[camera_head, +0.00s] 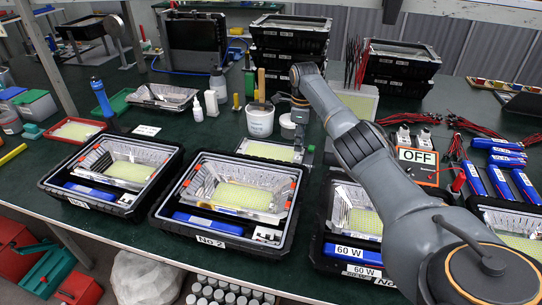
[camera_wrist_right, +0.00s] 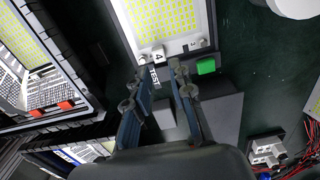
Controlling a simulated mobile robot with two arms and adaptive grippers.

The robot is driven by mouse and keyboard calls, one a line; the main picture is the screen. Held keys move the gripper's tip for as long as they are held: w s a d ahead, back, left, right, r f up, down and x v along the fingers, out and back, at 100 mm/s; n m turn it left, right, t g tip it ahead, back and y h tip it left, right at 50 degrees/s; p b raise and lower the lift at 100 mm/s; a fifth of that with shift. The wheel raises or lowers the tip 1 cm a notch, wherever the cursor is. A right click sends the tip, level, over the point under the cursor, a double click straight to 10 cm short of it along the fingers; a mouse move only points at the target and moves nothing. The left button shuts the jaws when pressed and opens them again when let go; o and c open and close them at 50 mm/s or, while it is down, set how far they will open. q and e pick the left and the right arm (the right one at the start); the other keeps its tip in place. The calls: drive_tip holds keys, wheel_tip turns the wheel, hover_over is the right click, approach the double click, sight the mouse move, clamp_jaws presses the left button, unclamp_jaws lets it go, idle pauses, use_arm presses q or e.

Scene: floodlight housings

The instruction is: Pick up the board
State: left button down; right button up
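A board with a yellow LED grid (camera_head: 268,150) lies on the bench behind the No.2 housing. It also shows at the top of the right wrist view (camera_wrist_right: 165,18), in a dark frame marked TEST with a green button (camera_wrist_right: 206,66). My right gripper (camera_wrist_right: 158,70) is open, its fingers spread with a grey block visible between them. Its fingertips are near the frame's near edge, by the TEST label, with nothing between them. My left gripper is not in view.
Black trays with reflector housings stand along the front edge, including No.2 (camera_head: 212,240) and 60 W (camera_head: 350,252). A white tub (camera_head: 260,122) stands behind the board. Black crates are stacked behind.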

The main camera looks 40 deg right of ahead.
sight(298, 159)
wheel_tip(298, 159, down, 6)
drive_tip(key=shift+s+r, duration=0.1)
drive_tip(key=shift+r, duration=0.05)
drive_tip(key=shift+s+a, duration=0.25)
drive_tip(key=shift+f, duration=0.3)
clamp_jaws()
